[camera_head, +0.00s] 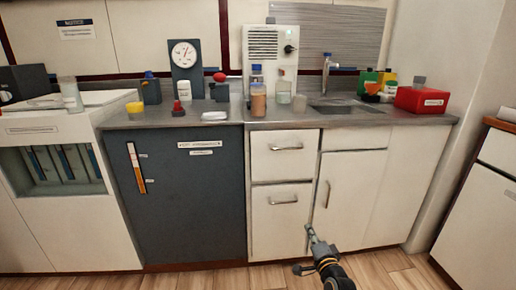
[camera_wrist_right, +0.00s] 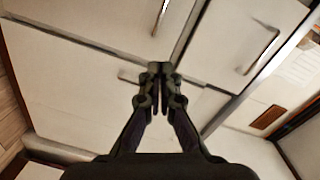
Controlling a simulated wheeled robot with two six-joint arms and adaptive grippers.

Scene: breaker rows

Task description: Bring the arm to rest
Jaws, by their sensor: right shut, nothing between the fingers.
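My right gripper (camera_head: 310,232) is low in front of the white cabinet below the counter, near the gap between the drawers and the cupboard door. In the right wrist view the right gripper (camera_wrist_right: 159,70) has its two fingers together with nothing between them. White cabinet fronts (camera_wrist_right: 80,65) fill the space beyond the fingertips. Whether the fingertips touch the cabinet I cannot tell. My left gripper is in neither view.
The grey counter (camera_head: 225,133) holds bottles, a dial gauge (camera_head: 185,54) and a red box (camera_head: 422,99). Drawer handles (camera_head: 286,148) and a long door handle (camera_head: 327,194) stick out. Wooden floor (camera_head: 385,266) shows in front.

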